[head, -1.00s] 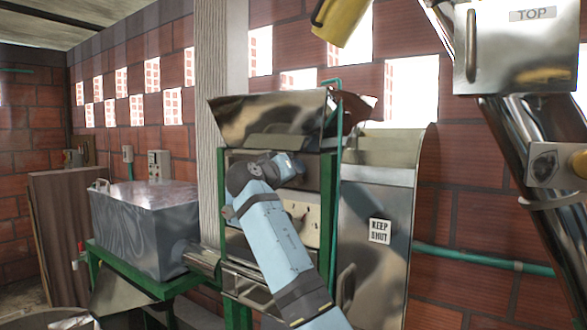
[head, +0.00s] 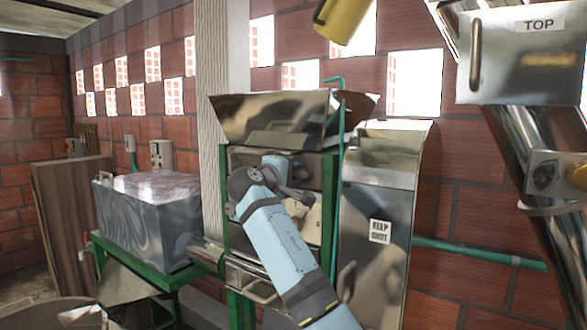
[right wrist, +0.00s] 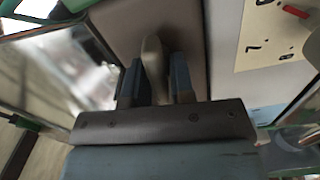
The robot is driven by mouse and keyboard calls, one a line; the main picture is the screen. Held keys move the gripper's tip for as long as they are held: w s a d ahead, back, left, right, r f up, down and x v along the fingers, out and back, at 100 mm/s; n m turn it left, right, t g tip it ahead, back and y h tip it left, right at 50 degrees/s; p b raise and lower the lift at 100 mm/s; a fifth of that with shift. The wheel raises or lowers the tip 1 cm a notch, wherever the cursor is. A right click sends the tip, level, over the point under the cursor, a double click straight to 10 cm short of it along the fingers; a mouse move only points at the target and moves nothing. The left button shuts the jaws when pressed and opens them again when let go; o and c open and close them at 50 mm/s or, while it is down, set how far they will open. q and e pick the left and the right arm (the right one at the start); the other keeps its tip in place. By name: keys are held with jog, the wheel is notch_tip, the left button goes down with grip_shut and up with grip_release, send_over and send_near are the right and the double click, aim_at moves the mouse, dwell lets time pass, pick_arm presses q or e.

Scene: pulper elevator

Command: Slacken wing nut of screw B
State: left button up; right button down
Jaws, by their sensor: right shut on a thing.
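My right arm reaches up to the front of the green-framed pulper (head: 330,215). My right gripper (head: 303,197) is at its front panel, partly hidden by my own wrist. In the right wrist view, the two dark fingers of my right gripper (right wrist: 155,82) stand on either side of a pale, rounded piece, apparently the wing nut (right wrist: 153,55), and are shut on it. The letter of its screw cannot be read. A cream plate with dark marks (right wrist: 268,45) and a red pointer (right wrist: 295,11) are to its right. My left gripper does not show.
A steel hopper (head: 270,118) sits above the panel. A steel cover marked KEEP SHUT (head: 385,190) stands close on the right, and a grey tank (head: 150,225) on the left. A steel box marked TOP (head: 530,60) hangs at upper right.

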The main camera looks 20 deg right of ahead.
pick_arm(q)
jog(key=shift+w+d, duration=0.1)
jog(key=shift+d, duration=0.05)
pick_arm(e)
jog(key=shift+n, duration=0.6)
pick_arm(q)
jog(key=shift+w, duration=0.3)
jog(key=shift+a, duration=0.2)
pick_arm(e)
jog(key=c, duration=1.1)
grip_release()
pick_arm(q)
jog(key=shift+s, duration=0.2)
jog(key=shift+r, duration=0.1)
